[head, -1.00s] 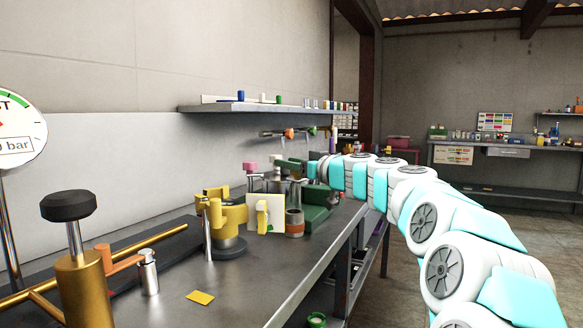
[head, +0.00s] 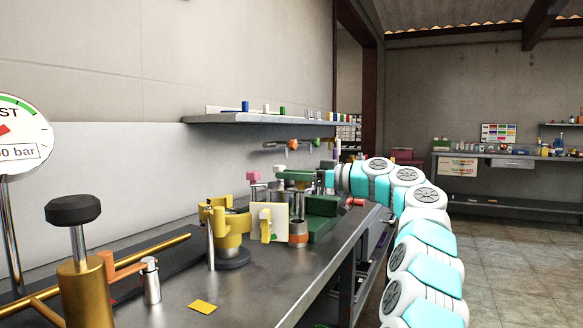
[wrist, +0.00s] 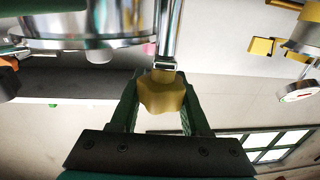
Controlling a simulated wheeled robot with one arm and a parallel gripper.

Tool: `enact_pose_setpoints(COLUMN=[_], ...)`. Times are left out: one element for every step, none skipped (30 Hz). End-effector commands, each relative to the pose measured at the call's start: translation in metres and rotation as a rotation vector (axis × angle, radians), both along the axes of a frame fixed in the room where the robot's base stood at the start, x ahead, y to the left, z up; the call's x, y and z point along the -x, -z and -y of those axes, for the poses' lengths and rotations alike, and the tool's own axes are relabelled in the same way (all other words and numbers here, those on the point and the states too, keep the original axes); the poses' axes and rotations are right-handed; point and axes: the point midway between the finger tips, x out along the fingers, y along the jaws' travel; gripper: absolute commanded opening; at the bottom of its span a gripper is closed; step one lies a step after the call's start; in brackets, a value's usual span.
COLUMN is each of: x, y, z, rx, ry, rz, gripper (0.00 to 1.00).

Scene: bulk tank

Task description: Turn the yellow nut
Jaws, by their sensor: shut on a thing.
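The yellow nut (wrist: 162,94) shows in the wrist view between the two dark green fingers of my gripper (wrist: 160,78). The fingers are shut on it, one on each side. A shiny vertical rod with a small metal collar (wrist: 164,64) meets the nut. A wide polished metal cylinder (wrist: 95,28) stands just left of it. In the head view my gripper (head: 298,177) reaches left over the far part of the bench, among metal fittings. The nut cannot be made out in the head view.
The steel bench (head: 265,285) holds a yellow clamp-like fixture (head: 232,228), a pale plate with a yellow part (head: 279,222) and a green block (head: 322,213) near my gripper. A wall shelf (head: 255,118) runs above.

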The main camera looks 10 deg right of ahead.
Motion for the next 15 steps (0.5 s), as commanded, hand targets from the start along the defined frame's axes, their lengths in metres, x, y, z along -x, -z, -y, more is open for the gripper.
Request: enact_pose_setpoints(x=[-0.0030, -0.0027, -0.0025, -0.0022, -0.0018, -0.0012, -0.0008, -0.0005, -0.0004, 0.0001, 0.0002, 0.0008, 0.0010, 0.0012, 0.0014], y=[-0.0011, -0.0005, 0.0006, 0.0003, -0.0001, -0.0006, -0.0003, -0.0002, 0.0003, -0.0003, -0.0007, -0.0016, -0.0022, -0.0021, -0.0018], z=[-0.0002, -0.0005, -0.0005, -0.0004, -0.0003, -0.0003, -0.0004, -0.0006, -0.0010, -0.0016, -0.0010, -0.0010, -0.0008, -0.0019, -0.0016], rx=[0.004, 0.005, 0.005, 0.005, 0.005, 0.006, 0.008, 0.010, 0.014, 0.014, 0.015, 0.015, 0.014, 0.014, 0.013], ry=[-0.016, -0.029, -0.045, -0.055, -0.065, -0.078, -0.088, -0.098, -0.110, -0.119, -0.126, -0.136, -0.143, -0.152, -0.162], rz=[-0.008, -0.010, -0.011, -0.011, -0.010, -0.007, -0.007, -0.006, -0.004, -0.002, 0.000, 0.002, 0.003, 0.003, 0.002], gripper=[0.00, 0.00, 0.00, 0.00, 0.00, 0.00, 0.00, 0.00, 0.00, 0.00, 0.00, 0.00, 0.00, 0.00, 0.00])
